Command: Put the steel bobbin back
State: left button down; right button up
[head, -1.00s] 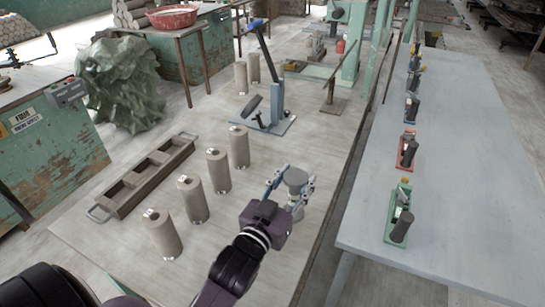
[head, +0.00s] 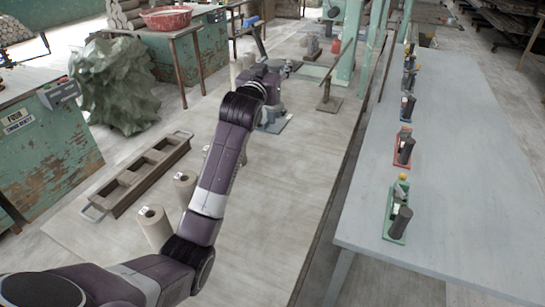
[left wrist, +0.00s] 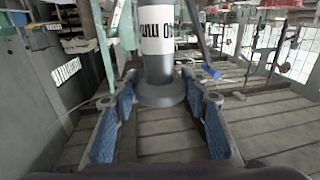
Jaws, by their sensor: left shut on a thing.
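My left gripper (head: 280,72) is over the blue stand (head: 274,128) at the upper middle of the head view, its arm reaching up from the lower left. In the left wrist view its blue-padded fingers (left wrist: 160,120) are on both sides of the grey steel bobbin (left wrist: 160,95), which has a round flange at its near end. A white band with black print shows beyond the flange. The gripper is shut on the bobbin. In the head view my gripper and arm hide most of the bobbin and part of the stand. My right gripper is not in view.
Tan cylinders (head: 155,228) stand in a row on the floor board, partly behind my arm. A wooden tray (head: 150,165) with handles lies left of them. A long grey table (head: 455,200) at the right carries several small coloured stands.

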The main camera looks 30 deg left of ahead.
pick_arm(q)
jog(key=shift+w+a+r, duration=0.2)
jog(key=shift+a+r, duration=0.1)
jog(key=shift+r, duration=0.2)
jog(key=shift+f, duration=0.15)
notch_tip(320, 180, down, 14)
jog(key=shift+f+p, duration=0.25)
jog(key=shift+p, duration=0.1)
notch_tip(320, 180, down, 5)
jog(key=shift+r, duration=0.1)
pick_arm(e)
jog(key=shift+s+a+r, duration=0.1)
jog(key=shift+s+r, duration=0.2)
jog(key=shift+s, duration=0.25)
pick_arm(q)
jog(key=c, duration=1.1)
grip_release()
jog(key=shift+c, duration=0.2)
